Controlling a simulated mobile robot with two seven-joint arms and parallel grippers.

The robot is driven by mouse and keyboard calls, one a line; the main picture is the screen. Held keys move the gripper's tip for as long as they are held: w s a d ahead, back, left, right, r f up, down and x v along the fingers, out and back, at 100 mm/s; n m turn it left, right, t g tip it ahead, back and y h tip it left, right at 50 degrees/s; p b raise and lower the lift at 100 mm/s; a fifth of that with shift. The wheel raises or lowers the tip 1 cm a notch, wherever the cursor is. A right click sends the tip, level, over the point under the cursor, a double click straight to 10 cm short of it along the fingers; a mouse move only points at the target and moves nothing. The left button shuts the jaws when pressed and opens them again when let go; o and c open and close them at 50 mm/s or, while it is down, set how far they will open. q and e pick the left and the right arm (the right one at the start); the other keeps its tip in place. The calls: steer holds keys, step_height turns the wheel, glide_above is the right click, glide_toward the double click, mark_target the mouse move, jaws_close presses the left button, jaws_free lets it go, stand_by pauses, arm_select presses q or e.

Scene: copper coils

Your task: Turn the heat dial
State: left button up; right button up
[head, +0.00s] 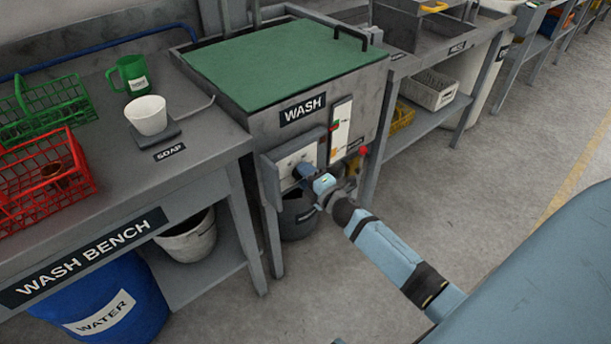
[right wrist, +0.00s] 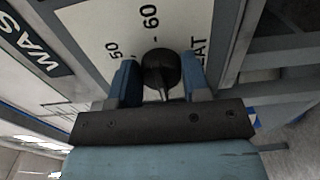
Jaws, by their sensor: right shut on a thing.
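The heat dial (right wrist: 160,70) is a round black knob with a pale pointer line, on a white plate (right wrist: 100,28) with printed numbers, 50 and 60 among them. In the head view the plate (head: 287,166) is on the front of the wash tank, below the WASH label. My right gripper (right wrist: 158,84) has its two blue fingers on either side of the knob and is shut on it. In the head view my right gripper (head: 303,172) reaches the plate and covers the knob. My left gripper is not in view.
The wash tank has a green lid (head: 275,62). A red knob (head: 363,151) and a gauge strip (head: 341,130) are right of the plate. A dark bucket (head: 298,218) stands below. The wash bench (head: 205,140) is at left, with baskets, a green mug and a white cup.

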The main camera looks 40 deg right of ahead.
stand_by(0.4)
steer(key=o, duration=0.9)
steer(key=shift+a, duration=0.1)
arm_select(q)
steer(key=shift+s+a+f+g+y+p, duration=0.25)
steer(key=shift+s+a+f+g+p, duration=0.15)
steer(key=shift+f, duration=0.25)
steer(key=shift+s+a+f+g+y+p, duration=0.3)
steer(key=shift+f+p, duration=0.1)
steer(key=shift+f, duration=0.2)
arm_select(e)
steer(key=s, duration=0.9)
steer(key=s+d, duration=0.1)
steer(key=s, duration=0.3)
steer(key=shift+s, duration=0.4)
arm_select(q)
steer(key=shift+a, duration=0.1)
arm_select(e)
steer(key=shift+d+r, duration=0.1)
